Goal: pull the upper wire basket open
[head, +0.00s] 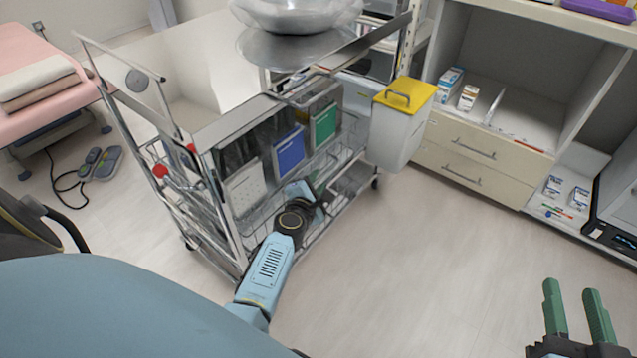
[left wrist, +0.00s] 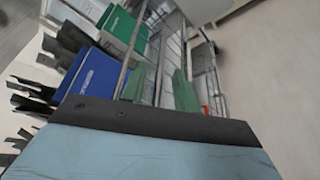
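The upper wire basket (head: 345,157) is in the metal cart and holds a white, a blue (head: 289,152) and a green (head: 324,124) folder. My left gripper (head: 318,186) is at the cart's front, low by the basket and partly hidden by my own wrist. In the left wrist view its green fingers (left wrist: 160,90) are apart, with metal wires of the basket (left wrist: 169,50) showing between and beyond them. I cannot tell whether they touch the wire. My right gripper (head: 572,292) is open and empty over the floor at the lower right.
A white bin with a yellow lid (head: 405,95) hangs at the cart's right end. A steel bowl (head: 297,14) stands above the cart. A drawer cabinet (head: 470,160) stands at the right. The floor (head: 430,255) before the cart is clear.

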